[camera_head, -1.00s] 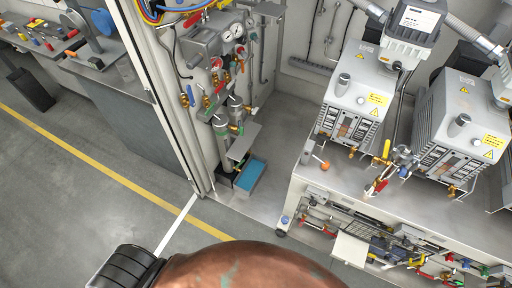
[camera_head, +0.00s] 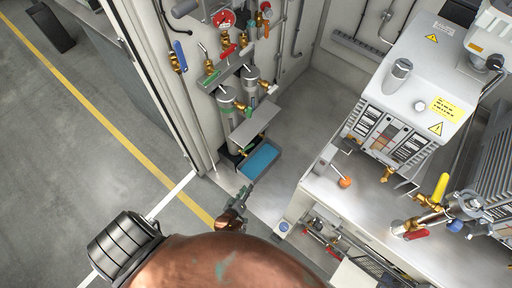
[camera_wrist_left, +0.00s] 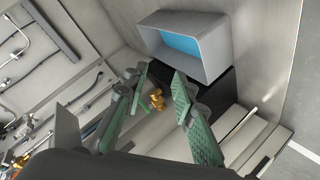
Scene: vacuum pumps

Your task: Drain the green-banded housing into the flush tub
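Two grey cylindrical housings hang on the wall panel in the head view. The nearer housing (camera_head: 229,112), on the left, appears to carry the green band. The flush tub (camera_head: 243,173) sits low below them, a grey box with blue inside. It also shows in the wrist view (camera_wrist_left: 220,55) at the top. My left gripper (camera_head: 245,192) is just in front of the tub. In the wrist view its green-padded fingers (camera_wrist_left: 160,78) are apart. A small brass fitting (camera_wrist_left: 157,99) shows between them in the picture; I cannot tell whether they touch it. My right gripper is not in view.
A grey plate (camera_head: 254,127) juts out above the tub. Gauges and coloured valve handles crowd the panel above. A bench (camera_head: 315,185) with a pump (camera_head: 412,85) stands at the right.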

